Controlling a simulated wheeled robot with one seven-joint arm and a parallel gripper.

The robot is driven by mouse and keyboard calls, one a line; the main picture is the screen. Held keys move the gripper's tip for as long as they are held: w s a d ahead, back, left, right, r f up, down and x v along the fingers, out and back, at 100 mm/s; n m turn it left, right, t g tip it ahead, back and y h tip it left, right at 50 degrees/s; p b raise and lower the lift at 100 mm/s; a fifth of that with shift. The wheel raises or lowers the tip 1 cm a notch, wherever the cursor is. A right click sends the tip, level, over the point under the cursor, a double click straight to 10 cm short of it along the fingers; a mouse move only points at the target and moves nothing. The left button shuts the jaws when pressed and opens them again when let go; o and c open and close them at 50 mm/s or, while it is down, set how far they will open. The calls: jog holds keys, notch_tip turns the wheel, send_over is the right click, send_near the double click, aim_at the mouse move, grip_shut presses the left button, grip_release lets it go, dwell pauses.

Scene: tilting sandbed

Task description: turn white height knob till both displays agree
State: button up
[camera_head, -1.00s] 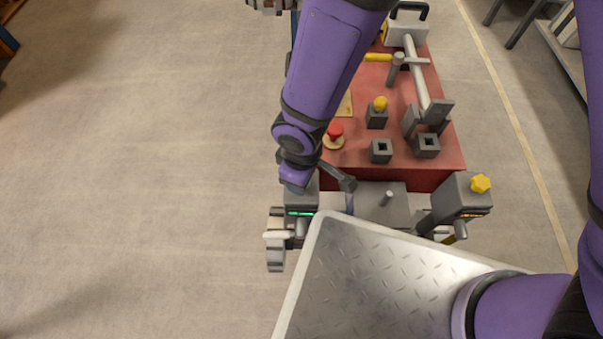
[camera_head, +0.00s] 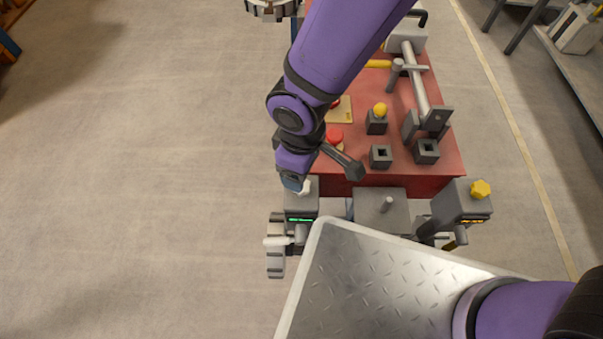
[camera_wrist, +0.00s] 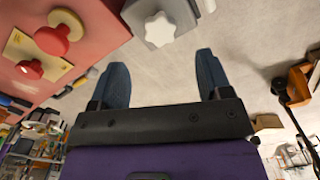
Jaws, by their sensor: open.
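The white star-shaped height knob (camera_wrist: 158,29) sits on top of a grey box in the wrist view, ahead of and between my fingertips. In the head view the knob (camera_head: 305,187) is partly hidden by my wrist. My gripper (camera_wrist: 162,72) is open, with two dark blue fingers spread and nothing between them. In the head view the gripper (camera_head: 293,183) is just at the knob's left. The left display (camera_head: 300,220) glows green on the front of the knob's box. The right display (camera_head: 476,219) glows orange on another grey box. Neither reading is legible.
A yellow star knob (camera_head: 480,189) tops the right box. Behind stands a red bench (camera_head: 437,174) with a red button (camera_head: 334,134), a yellow-topped post (camera_head: 379,110) and square sockets. A metal tread plate (camera_head: 370,290) is in front. Floor at left is clear.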

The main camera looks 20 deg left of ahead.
jog(key=shift+r, duration=1.9)
